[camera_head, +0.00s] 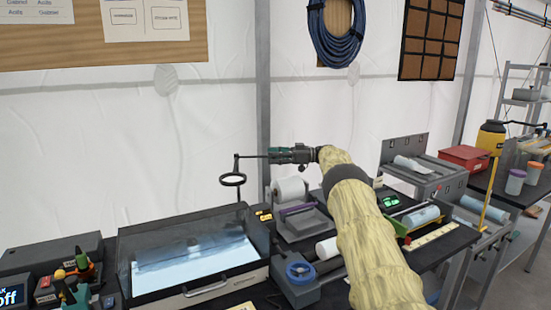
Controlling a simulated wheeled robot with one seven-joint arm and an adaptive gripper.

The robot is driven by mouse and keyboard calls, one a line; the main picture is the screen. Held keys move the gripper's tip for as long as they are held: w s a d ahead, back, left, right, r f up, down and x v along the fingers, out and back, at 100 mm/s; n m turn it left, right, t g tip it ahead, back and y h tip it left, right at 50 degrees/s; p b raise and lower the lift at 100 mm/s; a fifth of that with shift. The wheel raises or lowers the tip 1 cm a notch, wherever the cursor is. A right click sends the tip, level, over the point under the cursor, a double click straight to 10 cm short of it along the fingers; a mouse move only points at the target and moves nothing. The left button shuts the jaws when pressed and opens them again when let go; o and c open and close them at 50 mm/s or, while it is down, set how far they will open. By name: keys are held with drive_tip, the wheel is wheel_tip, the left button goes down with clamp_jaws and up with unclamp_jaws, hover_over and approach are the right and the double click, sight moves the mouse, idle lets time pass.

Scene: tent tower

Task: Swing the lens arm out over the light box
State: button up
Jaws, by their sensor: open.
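The light box (196,287) stands on the bench at the lower left, with a lit white panel under a clear, dark-edged cover and a handle at its front. The lens arm (252,157) is a thin dark bar at the top of a slim post behind the box's right back corner. Its round, dark-rimmed lens (233,180) hangs near that corner in the picture. My gripper (271,156) points left, level with the bar's right end. It is open; whether its fingers touch or surround the bar is too small to tell.
A paper roll holder (290,190) and a grey device with a blue ring (300,272) stand right of the light box. Tools with green and orange handles (78,280) are at the lower left. The tent wall is close behind.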

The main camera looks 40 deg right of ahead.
wheel_tip(320, 180, up, 10)
drive_tip(key=shift+d+f, duration=0.15)
drive_tip(key=shift+f, duration=0.05)
idle(0.7)
